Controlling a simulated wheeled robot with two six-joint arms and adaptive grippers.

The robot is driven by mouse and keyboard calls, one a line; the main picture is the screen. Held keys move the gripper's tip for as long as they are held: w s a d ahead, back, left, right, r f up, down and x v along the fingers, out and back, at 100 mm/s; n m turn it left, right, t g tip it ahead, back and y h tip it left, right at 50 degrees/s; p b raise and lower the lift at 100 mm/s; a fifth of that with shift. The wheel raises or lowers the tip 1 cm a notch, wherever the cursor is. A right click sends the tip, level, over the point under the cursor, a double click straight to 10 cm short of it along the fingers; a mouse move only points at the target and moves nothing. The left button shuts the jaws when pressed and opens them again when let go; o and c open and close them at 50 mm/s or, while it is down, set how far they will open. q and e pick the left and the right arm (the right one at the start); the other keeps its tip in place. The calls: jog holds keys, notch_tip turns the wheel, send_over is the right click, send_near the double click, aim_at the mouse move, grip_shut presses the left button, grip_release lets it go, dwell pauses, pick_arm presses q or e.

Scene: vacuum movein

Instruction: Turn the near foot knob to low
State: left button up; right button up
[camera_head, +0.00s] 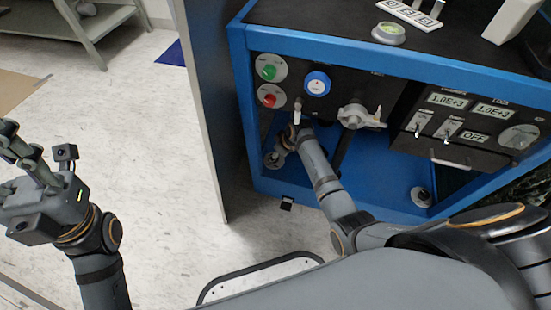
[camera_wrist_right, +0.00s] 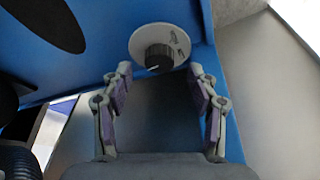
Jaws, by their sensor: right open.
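The near foot knob (camera_wrist_right: 158,57) is a black knob with a light pointer mark on a round grey dial plate (camera_wrist_right: 175,40), set on a blue panel. My right gripper (camera_wrist_right: 160,70) is open, with one finger on each side of the knob in the picture and visible gaps to it. I cannot tell how far the fingertips are from the knob in depth. In the head view my right gripper (camera_head: 279,150) reaches low into the blue cart (camera_head: 238,60), beside a grey round plate (camera_head: 271,160). My left gripper (camera_head: 14,155) is open and empty at far left.
A grey valve (camera_head: 354,117) is to the right. Another foot dial (camera_head: 421,196) stands at lower right.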

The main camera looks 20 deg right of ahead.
jog(key=b+x, duration=0.1)
jog(key=x, duration=0.1)
jog(key=shift+w+a+f, duration=0.1)
jog(key=shift+w+f, duration=0.1)
jog(key=shift+f, duration=0.2)
jog(key=c, duration=1.2)
